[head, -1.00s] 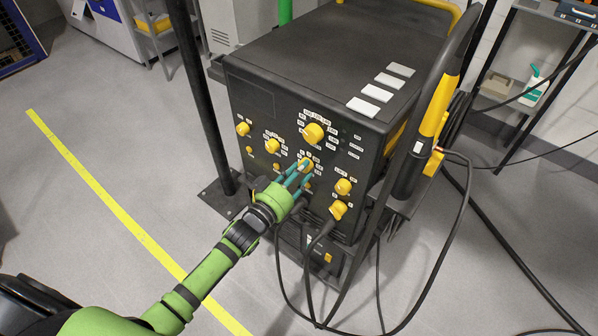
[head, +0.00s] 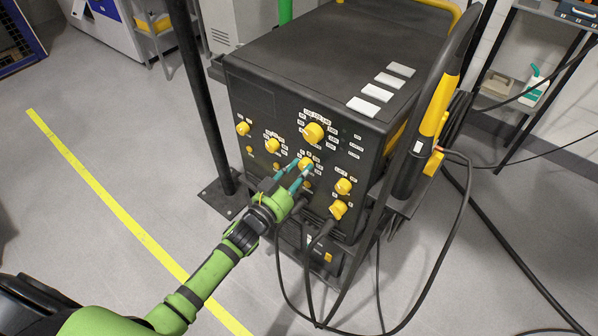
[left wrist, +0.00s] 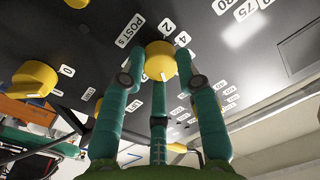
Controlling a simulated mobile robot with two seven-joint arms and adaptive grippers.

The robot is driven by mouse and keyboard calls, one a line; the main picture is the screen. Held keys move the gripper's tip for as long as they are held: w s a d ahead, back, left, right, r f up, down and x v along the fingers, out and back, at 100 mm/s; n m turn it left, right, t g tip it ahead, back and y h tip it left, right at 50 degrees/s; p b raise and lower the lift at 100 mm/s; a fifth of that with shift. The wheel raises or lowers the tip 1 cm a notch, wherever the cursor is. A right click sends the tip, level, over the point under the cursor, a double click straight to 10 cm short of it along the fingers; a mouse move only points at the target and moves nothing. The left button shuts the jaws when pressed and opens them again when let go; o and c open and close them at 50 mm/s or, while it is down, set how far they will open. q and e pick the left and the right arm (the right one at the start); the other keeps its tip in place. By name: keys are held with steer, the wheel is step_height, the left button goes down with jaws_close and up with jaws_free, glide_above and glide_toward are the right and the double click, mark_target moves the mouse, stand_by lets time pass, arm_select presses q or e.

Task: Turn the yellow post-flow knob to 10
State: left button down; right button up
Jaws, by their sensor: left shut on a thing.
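The yellow post-flow knob (head: 306,163) sits in the middle of the black machine's front panel. It also shows in the left wrist view (left wrist: 160,58), beside a "POST S" label and the numbers 2 and 4. My left gripper (head: 301,170) has teal fingers and is shut on this knob. In the left wrist view its fingers (left wrist: 161,76) surround the knob from both sides and below. The knob's pointer and the 10 mark cannot be made out. My right gripper is not in view.
Other yellow knobs are close by: a large one above (head: 313,132), one to the left (head: 272,146) and two at the lower right (head: 343,187). A torch (head: 431,120) and hanging cables (head: 455,220) are on the right. A dark post (head: 203,95) stands left of the machine.

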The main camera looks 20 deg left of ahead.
arm_select(q)
steer(key=shift+m, duration=0.7)
steer(key=c, duration=0.9)
jaws_free()
steer(key=shift+s, duration=0.1)
steer(key=shift+s+a+f, duration=0.1)
steer(key=shift+s+a, duration=0.05)
steer(key=shift+s, duration=0.1)
steer(key=v, duration=1.1)
steer(key=shift+s+a, duration=0.1)
